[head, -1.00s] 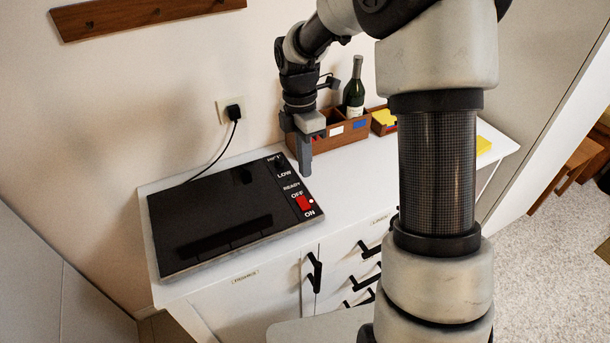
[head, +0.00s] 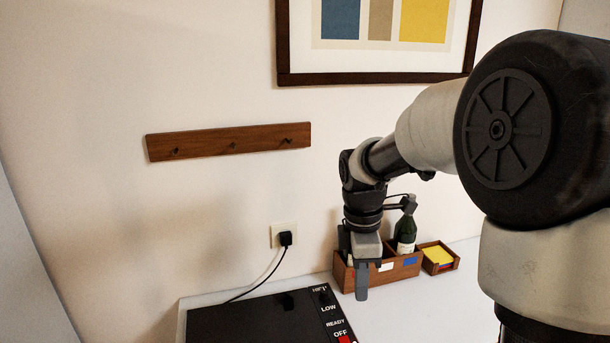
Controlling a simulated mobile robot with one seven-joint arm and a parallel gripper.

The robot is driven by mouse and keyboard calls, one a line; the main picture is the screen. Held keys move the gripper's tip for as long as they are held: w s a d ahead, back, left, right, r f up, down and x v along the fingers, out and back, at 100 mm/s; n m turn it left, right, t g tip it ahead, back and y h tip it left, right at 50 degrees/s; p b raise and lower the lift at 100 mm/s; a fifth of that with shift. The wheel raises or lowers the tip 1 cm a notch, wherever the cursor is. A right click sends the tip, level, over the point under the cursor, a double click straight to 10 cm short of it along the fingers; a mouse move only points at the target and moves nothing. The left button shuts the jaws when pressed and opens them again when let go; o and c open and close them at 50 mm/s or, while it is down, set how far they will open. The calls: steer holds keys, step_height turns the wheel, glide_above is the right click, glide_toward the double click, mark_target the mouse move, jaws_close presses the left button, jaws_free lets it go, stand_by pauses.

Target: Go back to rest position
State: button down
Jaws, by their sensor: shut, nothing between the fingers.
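My gripper (head: 360,285) is shut and empty. It points down in front of the left part of a wooden box (head: 405,268), above the white counter and to the right of the black hot plate (head: 255,322). It hides part of the box. My arm comes in from the right side of the picture. The hot plate shows the words LOW, READY and OFF, and the top of a red switch (head: 344,340) at the bottom edge.
A dark green bottle (head: 405,232) stands in the wooden box. A small wooden tray (head: 440,258) with yellow notes is to its right. A plug (head: 286,239) with a cord sits in the wall socket. A peg rail (head: 230,141) and a framed picture (head: 283,45) hang above.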

steer(key=s+d+r+m+t+p, duration=0.1)
steer(key=s+r+m+t+p, duration=0.3)
steer(key=s+r+m, duration=1)
steer(key=s+m+t, duration=0.1)
steer(key=s+m, duration=0.2)
steer(key=s, duration=0.1)
steer(key=shift+s+d+r+t+y, duration=0.2)
steer(key=shift+s+r+t+y, duration=0.1)
steer(key=shift+r+t+y, duration=0.1)
